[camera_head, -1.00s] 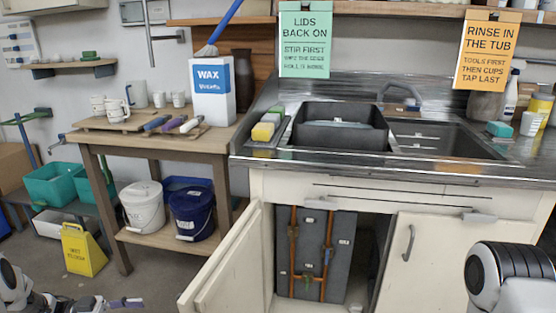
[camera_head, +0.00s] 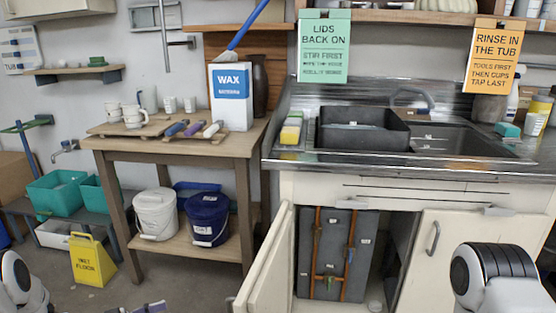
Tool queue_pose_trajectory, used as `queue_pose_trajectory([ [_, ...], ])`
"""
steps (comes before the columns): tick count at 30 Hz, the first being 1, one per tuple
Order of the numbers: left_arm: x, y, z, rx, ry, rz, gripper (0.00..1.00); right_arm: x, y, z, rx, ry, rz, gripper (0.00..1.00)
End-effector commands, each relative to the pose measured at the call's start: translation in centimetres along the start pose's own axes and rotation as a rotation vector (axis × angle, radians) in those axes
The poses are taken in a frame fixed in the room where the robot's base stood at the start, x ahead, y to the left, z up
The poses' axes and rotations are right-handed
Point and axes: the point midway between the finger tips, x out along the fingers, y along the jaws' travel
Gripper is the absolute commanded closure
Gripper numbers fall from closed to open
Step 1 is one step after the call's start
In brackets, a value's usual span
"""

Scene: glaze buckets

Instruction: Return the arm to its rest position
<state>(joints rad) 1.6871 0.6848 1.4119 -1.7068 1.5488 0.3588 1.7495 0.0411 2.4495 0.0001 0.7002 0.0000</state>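My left arm enters at the bottom left corner. Its gripper (camera_head: 148,307) shows only as a small purple and dark piece at the bottom edge; most of it is cut off, so its opening and any hold cannot be seen. My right arm shows as a white and black link at the bottom right. Its gripper is outside the view.
A wooden table (camera_head: 185,148) bears mugs, tools and a WAX box (camera_head: 231,97). White (camera_head: 156,214) and dark blue (camera_head: 207,220) buckets stand on its lower shelf. A yellow floor sign (camera_head: 91,260) stands left. An open cabinet door (camera_head: 266,268) juts out below the sink (camera_head: 365,130).

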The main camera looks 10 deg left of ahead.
Motion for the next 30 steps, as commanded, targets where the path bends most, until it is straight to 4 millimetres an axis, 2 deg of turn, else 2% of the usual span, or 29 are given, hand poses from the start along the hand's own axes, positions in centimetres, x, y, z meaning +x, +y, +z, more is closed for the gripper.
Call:
queue_pose_trajectory([
  [1, 1.5, 0.3, 0.6, -0.031, -0.009, -0.041, 0.62, 0.0, 0.0, 0.0, -0.001, 0.000, 0.000, 0.60],
  [5, 5.1, 1.0, 3.0, -0.127, -0.072, -0.186, 0.62, 0.0, 0.0, 0.0, -0.002, 0.000, 0.000, 0.60],
  [8, 7.3, 2.7, 6.1, -0.233, -0.178, -0.316, 0.62, 0.0, 0.0, 0.0, -0.001, 0.000, 0.000, 0.60],
  [10, 8.1, 5.1, 9.1, -0.327, -0.306, -0.422, 0.62, 0.0, 0.0, 0.0, -0.001, 0.000, 0.000, 0.60],
  [11, 8.1, 6.6, 10.7, -0.373, -0.380, -0.470, 0.62, 0.0, 0.0, 0.0, -0.001, 0.000, 0.000, 0.60],
  [12, 7.6, 9.0, 12.8, -0.434, -0.492, -0.533, 0.62, 0.0, 0.0, 0.0, -0.001, 0.000, 0.000, 0.60],
  [15, 4.7, 14.9, 16.2, -0.552, -0.753, -0.658, 0.62, 0.0, 0.0, 0.0, -0.001, 0.000, 0.000, 0.60],
  [18, 1.3, 19.9, 17.7, -0.628, -0.963, -0.739, 0.62, 0.0, 0.0, 0.0, -0.001, 0.000, 0.000, 0.60],
  [22, -2.9, 25.3, 18.0, -0.694, -1.185, -0.817, 0.62, 0.0, 0.0, 0.0, -0.001, 0.000, 0.000, 0.60],
  [26, -6.9, 29.8, 17.1, -0.740, -1.375, -0.883, 0.62, 0.0, 0.0, 0.0, -0.001, 0.000, 0.000, 0.60],
  [27, -7.1, 30.1, 14.9, -0.743, -1.383, -0.891, 0.62, -2.1, 0.0, 0.1, -0.001, -0.001, 0.000, 0.60],
  [30, -6.9, 30.3, 11.7, -0.743, -1.375, -0.890, 0.62, -5.5, -0.1, 0.0, -0.001, 0.001, 0.000, 0.60],
])
